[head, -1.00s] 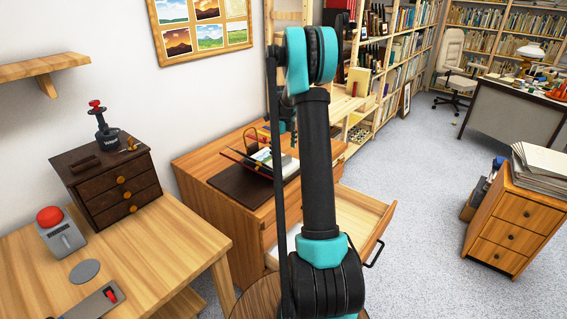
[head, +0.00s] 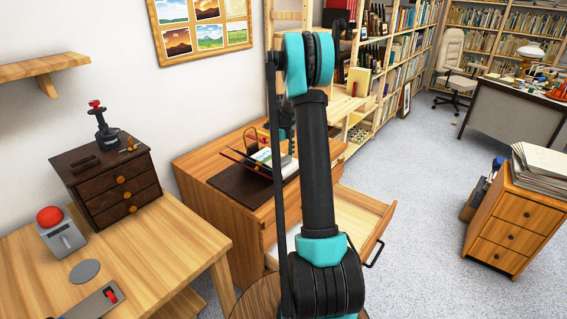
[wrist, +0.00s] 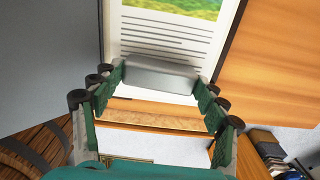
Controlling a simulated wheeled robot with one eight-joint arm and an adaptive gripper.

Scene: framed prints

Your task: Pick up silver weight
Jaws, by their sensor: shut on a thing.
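The silver weight (wrist: 160,76) is a smooth grey block, seen in the wrist view between the fingers of my gripper (wrist: 160,82). My gripper is shut on it, with green-padded fingers on its left and right ends. The weight is in front of a printed page (wrist: 163,40) with a landscape picture and lines of text. I cannot tell whether the weight still touches the page. In the head view my own arm hides the weight and most of my gripper; the page (head: 262,156) shows beside the arm on the wooden desk (head: 200,163).
A dark mat (head: 238,186) lies on the desk near the page. An open drawer (head: 350,220) juts out from the desk to the right of my arm. A workbench (head: 165,235) with a dark small chest (head: 105,175) stands at the left. The carpet at the right is mostly clear.

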